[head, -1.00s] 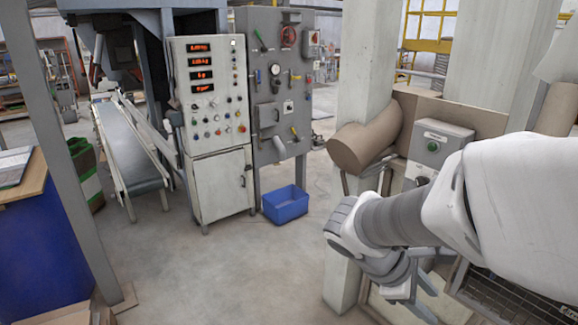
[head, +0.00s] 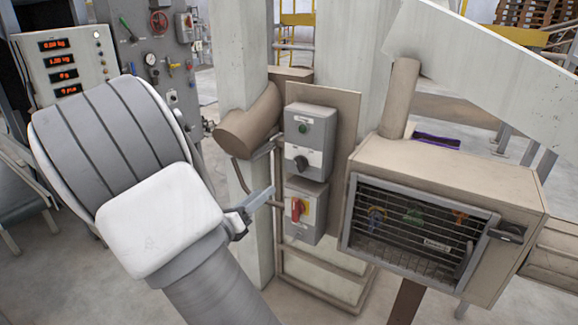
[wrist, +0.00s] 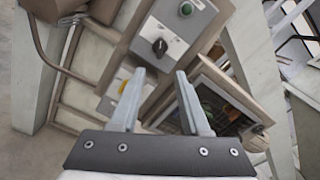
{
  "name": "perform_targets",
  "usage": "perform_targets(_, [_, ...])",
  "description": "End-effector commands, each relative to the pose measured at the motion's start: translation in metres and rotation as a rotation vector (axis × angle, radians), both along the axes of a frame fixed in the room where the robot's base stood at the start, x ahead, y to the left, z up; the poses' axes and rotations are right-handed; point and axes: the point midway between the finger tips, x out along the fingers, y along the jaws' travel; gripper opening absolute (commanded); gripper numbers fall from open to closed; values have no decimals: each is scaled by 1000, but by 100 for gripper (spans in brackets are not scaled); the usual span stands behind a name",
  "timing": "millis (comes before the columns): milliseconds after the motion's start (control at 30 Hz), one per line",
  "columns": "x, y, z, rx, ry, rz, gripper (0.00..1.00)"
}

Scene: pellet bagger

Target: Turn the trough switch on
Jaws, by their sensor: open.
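Two grey switch boxes are mounted one above the other on a brown panel; I cannot read which one is labelled for the trough. The upper box (head: 322,140) has a green button (head: 303,128) and a black rotary knob (head: 301,162). The lower box (head: 317,208) has a red handle (head: 297,208) on a yellow plate. My gripper (head: 262,198) is open and empty, left of the boxes. In the wrist view my gripper (wrist: 160,76) points toward the upper box, with the black knob (wrist: 159,46) just beyond the fingertips. The left finger partly hides the yellow plate (wrist: 122,78).
A brown box with a barred front (head: 415,235) stands right of the switches, coloured parts behind its bars. A brown pipe (head: 250,122) and bent tube lie left of the upper box. A sloping pale chute (head: 480,60) is above. A control cabinet (head: 70,62) stands at far left.

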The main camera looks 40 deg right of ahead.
Motion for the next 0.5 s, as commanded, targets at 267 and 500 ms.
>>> perform_targets(267, [22, -58, 1, 0, 0, -6, 46])
perform_targets(500, [42, -105, 1, 2, 0, -5, 46])
